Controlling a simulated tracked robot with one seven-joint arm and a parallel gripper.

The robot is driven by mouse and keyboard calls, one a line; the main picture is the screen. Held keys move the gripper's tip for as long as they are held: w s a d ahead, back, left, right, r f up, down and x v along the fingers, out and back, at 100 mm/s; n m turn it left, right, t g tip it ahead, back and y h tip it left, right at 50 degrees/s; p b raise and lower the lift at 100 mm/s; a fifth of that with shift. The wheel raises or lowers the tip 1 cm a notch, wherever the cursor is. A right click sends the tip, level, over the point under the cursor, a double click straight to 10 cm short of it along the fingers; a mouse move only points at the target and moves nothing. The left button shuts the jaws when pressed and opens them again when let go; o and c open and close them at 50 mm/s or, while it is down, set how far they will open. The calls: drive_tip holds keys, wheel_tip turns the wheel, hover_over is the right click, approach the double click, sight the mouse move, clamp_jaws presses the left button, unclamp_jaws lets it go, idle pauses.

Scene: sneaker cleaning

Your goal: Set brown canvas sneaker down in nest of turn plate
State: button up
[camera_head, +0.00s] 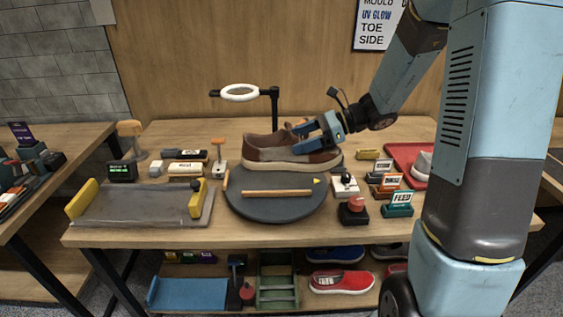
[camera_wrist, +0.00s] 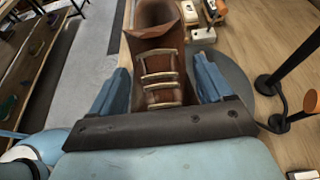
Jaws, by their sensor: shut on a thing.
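The brown canvas sneaker (camera_head: 280,151), with a pale sole and a greyish patch on its side, is over the back part of the dark round turn plate (camera_head: 270,208). My gripper (camera_head: 312,137) is shut on the sneaker near its right end. In the wrist view the sneaker (camera_wrist: 158,60) shows its laces between the two blue fingers of my gripper (camera_wrist: 160,90). The sole looks close to the plate, but I cannot tell whether it touches. The nest is not clearly visible; the sneaker covers the back of the plate.
A white ring lamp (camera_head: 240,92) on a dark stand (camera_head: 275,110) rises behind the plate. A grey mat with yellow ends (camera_head: 140,205) lies left. Small labelled blocks, a red-topped button (camera_head: 353,208) and a red tray (camera_head: 405,155) crowd the right. Shoes lie on the shelf below.

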sight(285, 152)
drive_tip(key=w+a+f, duration=0.1)
drive_tip(key=f, duration=0.1)
drive_tip(key=w+a+f, duration=0.1)
drive_tip(key=f, duration=0.1)
drive_tip(key=w+a+f, duration=0.1)
drive_tip(key=a+f, duration=0.1)
drive_tip(key=shift+w+a+f, duration=0.1)
drive_tip(key=shift+f, duration=1.4)
drive_tip(key=o, duration=1.2)
